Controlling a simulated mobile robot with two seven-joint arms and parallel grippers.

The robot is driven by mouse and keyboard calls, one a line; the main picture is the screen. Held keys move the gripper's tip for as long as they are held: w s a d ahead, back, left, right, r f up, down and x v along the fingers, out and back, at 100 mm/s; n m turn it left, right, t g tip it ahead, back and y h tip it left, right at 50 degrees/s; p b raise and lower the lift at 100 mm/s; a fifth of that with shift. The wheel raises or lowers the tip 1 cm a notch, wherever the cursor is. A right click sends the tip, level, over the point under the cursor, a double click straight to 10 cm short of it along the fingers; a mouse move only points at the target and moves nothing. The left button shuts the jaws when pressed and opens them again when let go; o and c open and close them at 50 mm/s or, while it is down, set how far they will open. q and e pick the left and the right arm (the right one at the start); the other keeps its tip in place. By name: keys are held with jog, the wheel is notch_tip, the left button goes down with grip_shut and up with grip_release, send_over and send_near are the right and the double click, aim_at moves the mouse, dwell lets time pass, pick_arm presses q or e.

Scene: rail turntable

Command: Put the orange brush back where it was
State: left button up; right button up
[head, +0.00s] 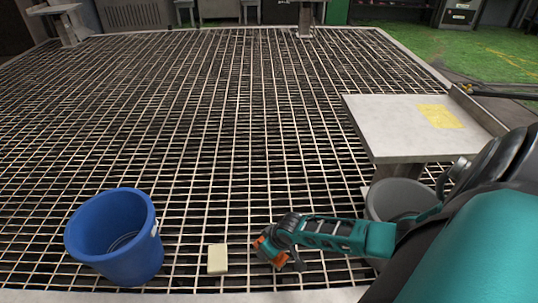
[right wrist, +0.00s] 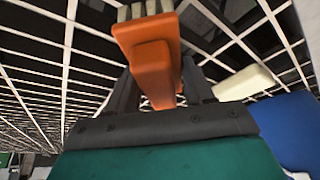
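My right gripper (head: 273,252) is low over the grating near the front, reaching in from the right. It is shut on the orange brush (right wrist: 154,65), which lies between its fingers in the right wrist view. Pale bristles show at the brush's far end, at the top edge of that view. In the head view only small orange parts of the brush (head: 266,246) show around the dark fingers. I cannot tell whether the brush touches the grating. My left gripper is not in view.
A cream block (head: 217,258) lies on the grating left of my right gripper. A blue bucket (head: 150,262) stands further left. A grey bucket (head: 378,205) is partly hidden behind my right arm. A pale table (head: 385,125) bears a yellow sheet (head: 440,116). The grating behind is clear.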

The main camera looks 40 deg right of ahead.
jog(key=o, duration=0.4)
jog(key=p+v, duration=0.7)
jog(key=v, duration=0.5)
jog(key=shift+r, duration=0.25)
jog(key=s+a+r+n+t+y, duration=0.1)
jog(key=s+a+r+t+y, duration=0.1)
jog(key=a, duration=0.9)
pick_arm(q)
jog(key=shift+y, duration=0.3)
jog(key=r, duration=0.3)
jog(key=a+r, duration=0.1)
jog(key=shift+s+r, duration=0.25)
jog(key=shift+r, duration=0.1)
pick_arm(e)
jog(key=a+r+t, duration=0.1)
jog(key=a+r, duration=0.1)
jog(key=r, duration=0.1)
jog(key=a+r+t, duration=0.1)
jog(key=a+r, duration=0.2)
jog(key=r, duration=0.1)
jog(key=a+r+t, duration=0.2)
jog(key=a+r, duration=0.1)
jog(key=r, duration=0.1)
jog(key=shift+s+r+n+y, duration=0.25)
jog(key=shift+s+n+y, duration=0.05)
jog(key=shift+s+n, duration=0.1)
